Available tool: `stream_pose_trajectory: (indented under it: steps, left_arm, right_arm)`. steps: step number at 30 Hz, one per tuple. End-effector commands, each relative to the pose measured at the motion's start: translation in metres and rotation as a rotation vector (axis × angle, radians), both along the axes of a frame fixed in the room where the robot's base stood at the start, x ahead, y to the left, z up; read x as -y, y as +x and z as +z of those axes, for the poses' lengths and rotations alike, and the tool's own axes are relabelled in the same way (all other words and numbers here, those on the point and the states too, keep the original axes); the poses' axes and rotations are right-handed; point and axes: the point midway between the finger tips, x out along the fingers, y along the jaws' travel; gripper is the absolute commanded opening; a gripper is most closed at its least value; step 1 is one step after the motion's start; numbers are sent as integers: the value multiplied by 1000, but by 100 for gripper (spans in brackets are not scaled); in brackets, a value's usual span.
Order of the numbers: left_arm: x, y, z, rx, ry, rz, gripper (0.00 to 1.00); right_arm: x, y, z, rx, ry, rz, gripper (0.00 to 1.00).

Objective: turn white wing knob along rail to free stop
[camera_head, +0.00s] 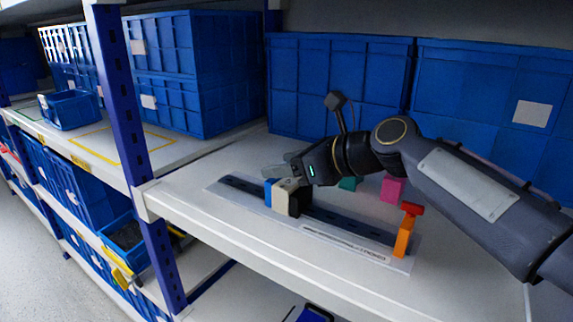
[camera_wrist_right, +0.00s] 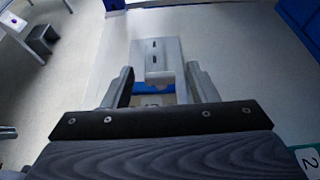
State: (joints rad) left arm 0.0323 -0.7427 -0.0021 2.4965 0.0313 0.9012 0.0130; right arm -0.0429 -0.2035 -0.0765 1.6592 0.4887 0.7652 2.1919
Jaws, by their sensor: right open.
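A switch assembly stands on a pale plate (camera_head: 230,193) with a long dark rail (camera_head: 350,226) on the white shelf. A white block (camera_head: 286,197) with blue and black sides sits on the rail toward its left end; I cannot tell which part is the wing knob. An orange post (camera_head: 403,238) with a red top stands at the rail's right end. My right gripper (camera_head: 279,168) is open just above the white block, pointing left. In the right wrist view a pale slotted piece (camera_wrist_right: 156,55) shows between the spread fingers, with blue below it. Contact is unclear. My left gripper is not in view.
Teal (camera_head: 348,184) and pink (camera_head: 393,189) blocks stand behind the rail, close to my right arm. Blue crates (camera_head: 340,85) line the back of the shelf. A blue upright post (camera_head: 122,110) is at the left. The front shelf strip is clear.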

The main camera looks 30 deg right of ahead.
Motion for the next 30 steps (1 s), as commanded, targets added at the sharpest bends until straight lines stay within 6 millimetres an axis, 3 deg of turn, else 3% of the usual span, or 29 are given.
stream_pose_trajectory:
  steps: [4,15,23,30]
  left_arm:
    - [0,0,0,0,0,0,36]
    - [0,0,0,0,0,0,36]
    - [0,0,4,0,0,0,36]
    - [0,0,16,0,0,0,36]
  right_arm:
    - [0,0,0,0,0,0,53]
    - [0,0,0,0,0,-1,8]
    - [1,0,1,-2,1,32,8]
    - [3,2,3,-3,2,161,8]
